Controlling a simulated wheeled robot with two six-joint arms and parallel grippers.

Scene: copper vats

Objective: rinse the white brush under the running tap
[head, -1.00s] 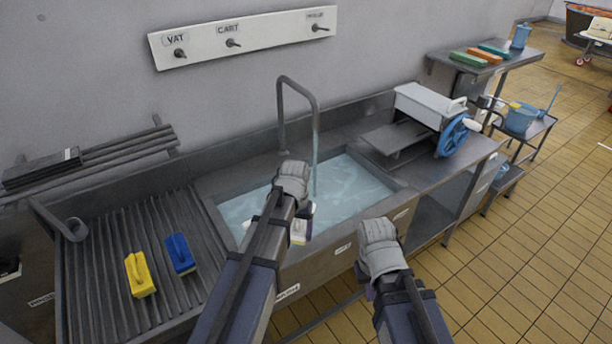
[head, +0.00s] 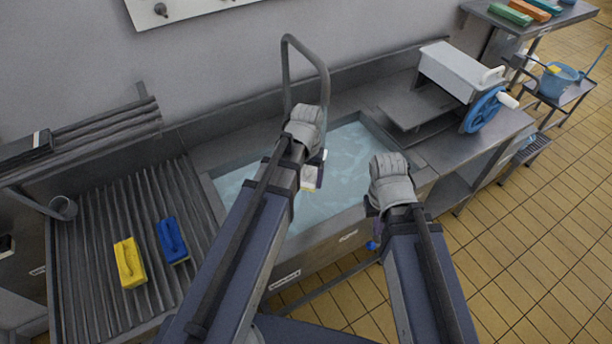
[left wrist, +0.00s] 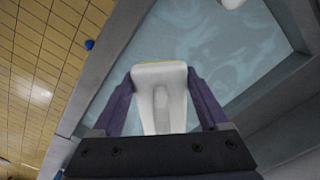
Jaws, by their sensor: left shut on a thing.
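The white brush (left wrist: 160,100) is between the purple fingers of my left gripper (left wrist: 160,78), which is shut on it. In the head view a small part of the brush (head: 309,180) shows beside my left gripper (head: 316,168), over the water-filled sink (head: 400,158). The grey tap (head: 290,72) arches over the sink, its spout end close behind my left wrist. The stream is mostly hidden there, so I cannot tell whether it touches the brush. My right gripper (head: 373,207) is over the sink's front edge at the right; its jaws are hidden by its wrist.
A yellow brush (head: 129,262) and a blue brush (head: 172,240) lie on the ribbed drainboard (head: 95,235) at left. A machine with a blue wheel (head: 485,110) stands right of the sink. A small blue object (left wrist: 89,44) is on the floor.

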